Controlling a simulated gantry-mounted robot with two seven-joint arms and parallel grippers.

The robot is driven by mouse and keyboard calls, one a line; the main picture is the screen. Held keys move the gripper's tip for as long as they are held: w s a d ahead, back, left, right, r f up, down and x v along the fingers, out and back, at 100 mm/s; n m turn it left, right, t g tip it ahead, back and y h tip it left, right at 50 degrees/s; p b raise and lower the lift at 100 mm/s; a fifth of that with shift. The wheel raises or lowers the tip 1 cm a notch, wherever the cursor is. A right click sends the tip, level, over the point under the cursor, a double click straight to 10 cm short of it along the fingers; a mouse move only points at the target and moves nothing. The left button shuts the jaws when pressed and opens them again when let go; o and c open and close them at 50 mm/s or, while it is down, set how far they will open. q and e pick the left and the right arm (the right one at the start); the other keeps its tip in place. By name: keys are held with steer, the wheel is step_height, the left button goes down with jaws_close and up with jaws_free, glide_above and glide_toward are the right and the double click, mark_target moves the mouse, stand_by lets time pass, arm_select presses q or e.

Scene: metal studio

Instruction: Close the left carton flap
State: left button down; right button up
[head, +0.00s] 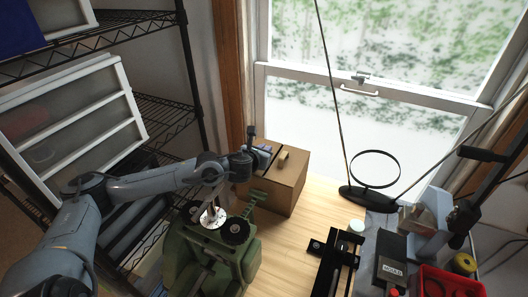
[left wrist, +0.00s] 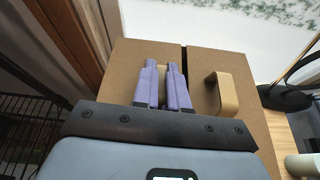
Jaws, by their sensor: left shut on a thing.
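The brown carton (head: 286,193) stands on the wooden table below the window. In the left wrist view its top shows a left flap (left wrist: 128,62) and a right flap (left wrist: 222,64), with a narrow dark slit between them. Both look flat or nearly so. A tan handle (left wrist: 223,93) stands on the right flap. My left gripper (head: 265,153) is over the left flap; its purple fingers (left wrist: 162,75) are shut on a tan piece, which looks like the left flap's handle and is mostly hidden between them. My right gripper is in neither view.
A green machine (head: 212,250) stands in front of the carton, beneath my left arm. A black device (head: 335,262) and a red bin (head: 450,283) are to the right. A black ring stand (head: 368,198) is by the window. Wire shelving (head: 160,112) is at left. Bare table (head: 290,240) lies between.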

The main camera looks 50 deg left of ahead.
arm_select(q)
steer(key=shift+f, duration=0.15)
steer(key=c, duration=1.3)
jaws_free()
steer(key=shift+o, duration=0.2)
steer(key=shift+s, duration=0.1)
steer(key=p+v, duration=0.1)
steer(key=v, duration=0.4)
steer(key=shift+s+r, duration=0.15)
steer(key=shift+r, duration=0.1)
steer(key=shift+p+v, duration=0.4)
steer(key=shift+v, duration=0.6)
